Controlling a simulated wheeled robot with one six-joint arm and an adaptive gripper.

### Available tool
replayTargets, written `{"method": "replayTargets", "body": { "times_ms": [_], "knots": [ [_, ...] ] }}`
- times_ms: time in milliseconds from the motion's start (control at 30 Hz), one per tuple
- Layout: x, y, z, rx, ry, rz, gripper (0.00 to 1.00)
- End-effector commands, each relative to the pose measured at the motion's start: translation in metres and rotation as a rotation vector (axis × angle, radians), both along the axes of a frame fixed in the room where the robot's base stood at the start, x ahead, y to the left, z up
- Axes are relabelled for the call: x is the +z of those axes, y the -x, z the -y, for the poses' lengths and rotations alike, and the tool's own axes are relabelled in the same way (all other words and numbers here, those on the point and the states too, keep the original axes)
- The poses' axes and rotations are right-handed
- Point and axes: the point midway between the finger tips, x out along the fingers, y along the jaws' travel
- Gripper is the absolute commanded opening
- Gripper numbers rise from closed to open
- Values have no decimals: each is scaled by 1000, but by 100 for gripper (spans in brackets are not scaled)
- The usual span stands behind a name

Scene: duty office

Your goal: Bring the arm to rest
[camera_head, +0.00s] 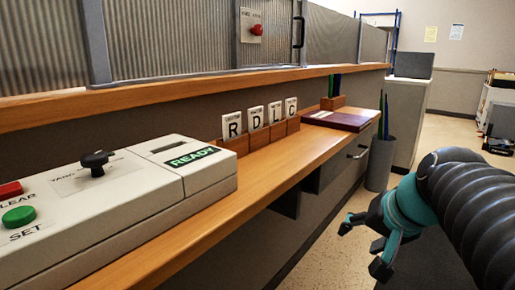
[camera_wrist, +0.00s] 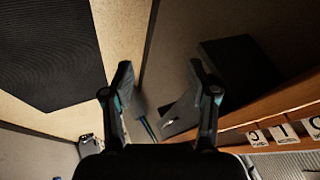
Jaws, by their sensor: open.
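My gripper (camera_head: 364,246) is at the right of the head view, at the end of my dark ribbed arm. Its teal and dark fingers are apart with nothing between them. It hangs in free space to the right of the wooden counter (camera_head: 262,172), touching nothing that I can see. In the wrist view, the two fingers of my gripper (camera_wrist: 160,85) stand apart and empty, with floor and the dark counter front beyond them.
A control box (camera_head: 130,205) with a black knob, red and green buttons and a READY sign sits on the counter. Letter cards (camera_head: 255,119), a dark red book (camera_head: 338,120) and a pen holder (camera_head: 333,102) stand farther along. A grey bin (camera_head: 379,165) is on the floor.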

Motion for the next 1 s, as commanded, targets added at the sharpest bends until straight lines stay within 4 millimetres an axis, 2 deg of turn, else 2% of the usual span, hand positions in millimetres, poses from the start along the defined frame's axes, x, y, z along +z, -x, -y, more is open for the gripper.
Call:
{"method": "replayTargets", "body": {
  "times_ms": [33, 100, 200, 333, 400, 600, 1000],
  "knots": [
    [-24, 18, -3, 46, 78, -30, 58],
    [-53, 40, -3, 112, 188, -67, 58],
    [-88, 69, -5, 205, 313, -105, 58],
    [-114, 97, -15, 302, 392, -123, 58],
    [-116, 103, -24, 331, 396, -109, 58],
    [-109, 105, -36, 375, 402, -71, 58],
    [-109, 105, -37, 377, 402, -71, 58]
  ]
}}
